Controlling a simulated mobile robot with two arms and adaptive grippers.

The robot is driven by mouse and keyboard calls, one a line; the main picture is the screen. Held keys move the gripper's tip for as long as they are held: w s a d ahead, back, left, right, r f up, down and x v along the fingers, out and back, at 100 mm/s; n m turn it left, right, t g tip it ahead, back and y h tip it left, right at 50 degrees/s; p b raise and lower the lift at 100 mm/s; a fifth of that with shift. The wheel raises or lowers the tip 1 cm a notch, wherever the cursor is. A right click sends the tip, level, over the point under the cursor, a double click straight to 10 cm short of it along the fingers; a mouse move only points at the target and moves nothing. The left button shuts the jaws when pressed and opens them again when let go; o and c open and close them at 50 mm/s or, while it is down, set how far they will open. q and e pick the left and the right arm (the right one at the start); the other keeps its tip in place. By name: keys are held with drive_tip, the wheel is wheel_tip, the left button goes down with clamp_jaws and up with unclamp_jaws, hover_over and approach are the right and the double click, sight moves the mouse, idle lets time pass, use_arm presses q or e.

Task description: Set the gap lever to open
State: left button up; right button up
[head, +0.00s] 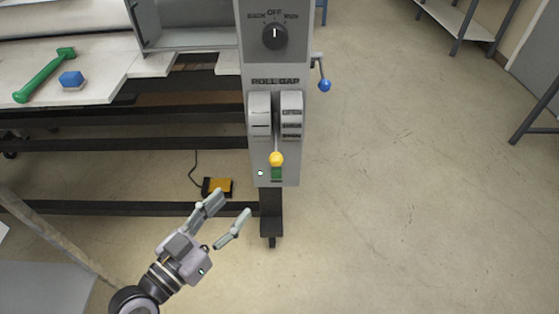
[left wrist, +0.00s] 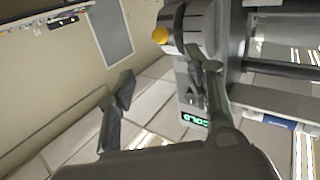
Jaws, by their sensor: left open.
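The gap lever (head: 276,159) has a yellow ball knob and stands on the grey "ROLL GAP" panel (head: 254,88). Its knob is at the bottom of the slot between two pale rounded housings, below a column of small labels that I cannot read. The yellow knob also shows at the top of the left wrist view (left wrist: 160,35). My left gripper (head: 231,207) is open and empty, below and left of the knob in the head view and apart from it. In the left wrist view its fingers (left wrist: 160,72) are spread. My right gripper is not in view.
A rotary dial (head: 274,36) is above the lever, and a blue-knobbed crank (head: 324,85) sticks out right. A green-handled tool (head: 45,75) and a blue block (head: 72,80) lie on the table. A yellow pedal (head: 220,186) is on the floor.

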sight(277, 160)
use_arm(q)
drive_tip(key=p+x, duration=0.3)
drive_tip(key=x, duration=1.3)
drive_tip(key=shift+w+d, duration=0.2)
drive_tip(key=shift+w, duration=0.15)
drive_tip(key=shift+c, duration=0.4)
drive_tip(key=shift+f, duration=0.1)
drive_tip(key=c, duration=0.5)
clamp_jaws()
drive_tip(key=shift+s, duration=0.1)
